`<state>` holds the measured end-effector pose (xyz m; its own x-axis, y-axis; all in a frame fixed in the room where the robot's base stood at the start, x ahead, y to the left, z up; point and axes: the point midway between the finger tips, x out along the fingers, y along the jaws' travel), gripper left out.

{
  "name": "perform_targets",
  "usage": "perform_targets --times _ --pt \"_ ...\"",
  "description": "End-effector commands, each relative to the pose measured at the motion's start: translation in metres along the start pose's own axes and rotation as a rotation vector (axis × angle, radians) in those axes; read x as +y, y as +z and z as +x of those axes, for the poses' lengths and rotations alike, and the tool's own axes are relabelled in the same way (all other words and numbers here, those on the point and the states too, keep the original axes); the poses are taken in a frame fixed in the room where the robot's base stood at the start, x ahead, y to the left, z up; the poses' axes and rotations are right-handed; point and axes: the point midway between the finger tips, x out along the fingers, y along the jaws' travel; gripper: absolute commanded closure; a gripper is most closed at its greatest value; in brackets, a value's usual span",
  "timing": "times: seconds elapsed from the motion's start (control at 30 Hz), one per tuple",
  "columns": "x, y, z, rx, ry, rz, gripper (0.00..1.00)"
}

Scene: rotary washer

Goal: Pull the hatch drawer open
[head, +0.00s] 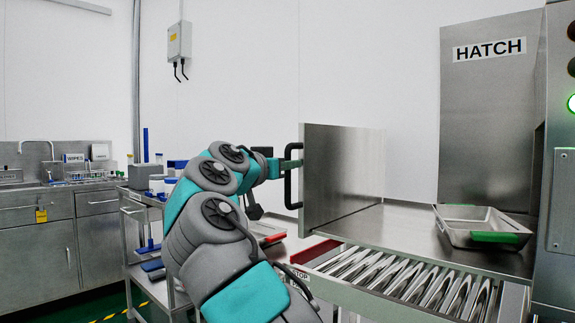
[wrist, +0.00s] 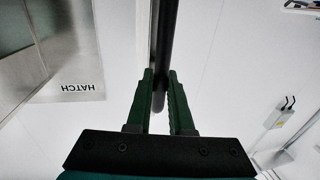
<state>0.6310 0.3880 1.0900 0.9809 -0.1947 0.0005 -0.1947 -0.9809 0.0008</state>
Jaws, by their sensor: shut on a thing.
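The hatch drawer has a steel front panel (head: 343,172) standing upright at its left end, with a flat steel floor (head: 385,235) reaching right toward the machine. A black bar handle (head: 288,188) is on the panel's left side. My gripper (head: 291,163) is shut on this handle, with my arm coming up from the lower middle. In the wrist view the dark handle bar (wrist: 162,50) runs between the two green fingers of my gripper (wrist: 160,88). The panel hides part of the drawer's inside.
A steel tray with green ends (head: 470,226) sits on the drawer floor below the HATCH sign (head: 489,49). A roller conveyor (head: 410,282) runs below the drawer. A trolley (head: 135,235) with blue items stands left of my arm, near a sink counter (head: 60,225).

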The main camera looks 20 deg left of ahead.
Motion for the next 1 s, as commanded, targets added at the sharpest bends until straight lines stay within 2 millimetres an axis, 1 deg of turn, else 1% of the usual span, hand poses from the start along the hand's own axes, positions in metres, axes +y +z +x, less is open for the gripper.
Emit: perform_targets --times 0.53,0.57,0.8,1.0 --pt "-0.0001 0.0 -0.0001 0.0 0.0 0.0 1.0" --pt "0.0 0.0 -0.0001 0.0 0.0 0.0 0.77" --pt "0.0 0.0001 -0.0001 -0.001 0.0 0.0 0.5" --pt "0.0001 0.0 -0.0001 0.0 0.0 0.0 0.5"
